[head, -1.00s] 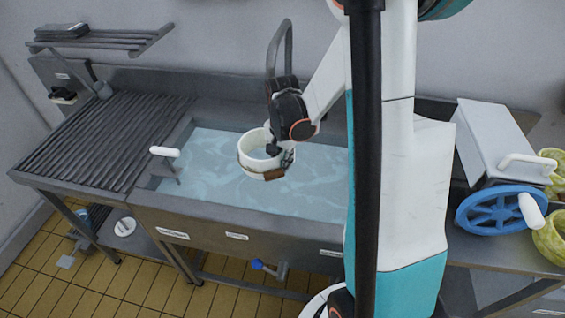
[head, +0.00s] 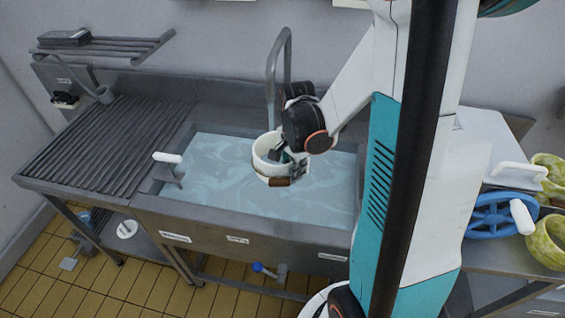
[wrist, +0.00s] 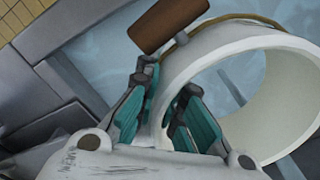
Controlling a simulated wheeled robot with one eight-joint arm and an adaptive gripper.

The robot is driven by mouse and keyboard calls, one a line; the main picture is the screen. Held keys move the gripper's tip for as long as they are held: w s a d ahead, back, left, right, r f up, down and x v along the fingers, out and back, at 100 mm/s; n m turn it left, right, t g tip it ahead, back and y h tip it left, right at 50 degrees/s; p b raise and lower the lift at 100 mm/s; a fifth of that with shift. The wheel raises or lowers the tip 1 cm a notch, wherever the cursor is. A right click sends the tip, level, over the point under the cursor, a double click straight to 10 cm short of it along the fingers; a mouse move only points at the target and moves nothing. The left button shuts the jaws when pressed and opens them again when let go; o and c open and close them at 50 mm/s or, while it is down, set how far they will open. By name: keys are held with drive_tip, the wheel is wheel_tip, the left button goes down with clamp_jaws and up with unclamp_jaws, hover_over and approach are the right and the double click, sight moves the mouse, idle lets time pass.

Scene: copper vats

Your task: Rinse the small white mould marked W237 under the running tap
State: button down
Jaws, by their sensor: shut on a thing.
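The white mould (head: 262,150) is a hollow ring with a brown wooden toggle and a cord around it. It hangs above the water in the sink (head: 145,203). My gripper (head: 284,160) is shut on its wall. In the wrist view the teal finger pads of my gripper (wrist: 162,100) sit on either side of the wall of the mould (wrist: 285,120). I cannot read the mark W237. I cannot make out a water stream.
A white-handled lever (head: 167,157) stands at the sink's left end. A ribbed drainboard (head: 95,148) lies left of it. A blue wheel (head: 490,215) and green-yellow bowls (head: 547,240) are on the right. A blue-handled valve (head: 258,267) sits below the sink front.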

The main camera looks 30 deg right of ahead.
drive_tip(key=s+a+r+m+p, duration=0.1)
drive_tip(key=s+r+m+p, duration=0.3)
drive_tip(key=s, duration=0.5)
drive_tip(key=w+d+f+m+b, duration=0.1)
drive_tip(key=w+d+b, duration=0.2)
drive_tip(key=w, duration=1)
drive_tip(key=shift+w+d+f+b, duration=0.35)
drive_tip(key=shift+w+d+f, duration=0.05)
drive_tip(key=shift+d, duration=0.05)
drive_tip(key=s+a, duration=0.2)
drive_tip(key=s, duration=0.5)
drive_tip(key=shift+s, duration=0.3)
idle(0.7)
drive_tip(key=shift+a, duration=0.1)
idle(1.0)
drive_tip(key=s+a+r+p, duration=0.1)
drive_tip(key=s+r+p, duration=0.2)
drive_tip(key=s+r, duration=0.1)
drive_tip(key=shift+s+a, duration=0.2)
drive_tip(key=shift+s, duration=0.25)
